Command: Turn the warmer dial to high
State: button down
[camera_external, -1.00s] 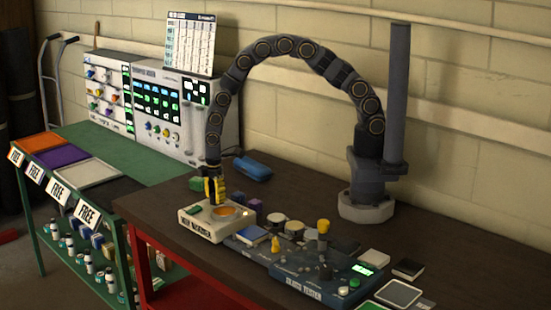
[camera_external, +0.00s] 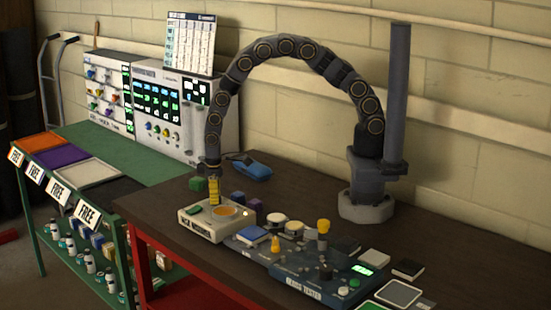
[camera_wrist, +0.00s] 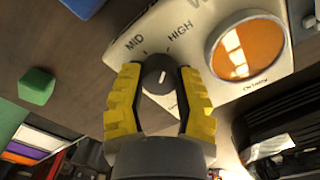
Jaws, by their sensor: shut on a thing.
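The mug warmer is a cream box (camera_external: 215,231) on the dark table, with a round orange plate (camera_wrist: 246,52) on top. Its dark grey dial (camera_wrist: 157,74) has a short white pointer mark and sits below the printed words MID and HIGH in the wrist view. I cannot tell for sure which word the mark lines up with. My gripper (camera_wrist: 160,88) has yellow fingers, one on each side of the dial, shut on it. In the external view my gripper (camera_external: 214,203) points down at the warmer's left end and hides the dial.
A blue tester box (camera_external: 318,275) with knobs and a yellow-topped lever (camera_external: 323,227) stands right of the warmer. Green (camera_external: 196,183) and purple (camera_external: 255,205) blocks and a blue object (camera_external: 249,171) lie behind it. A green cart (camera_external: 110,160) stands left.

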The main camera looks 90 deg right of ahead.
dwell(0.4)
jog(key=c, duration=0.6)
grip_release()
jog(key=shift+c, duration=0.2)
notch_tip(320, 180, up, 12)
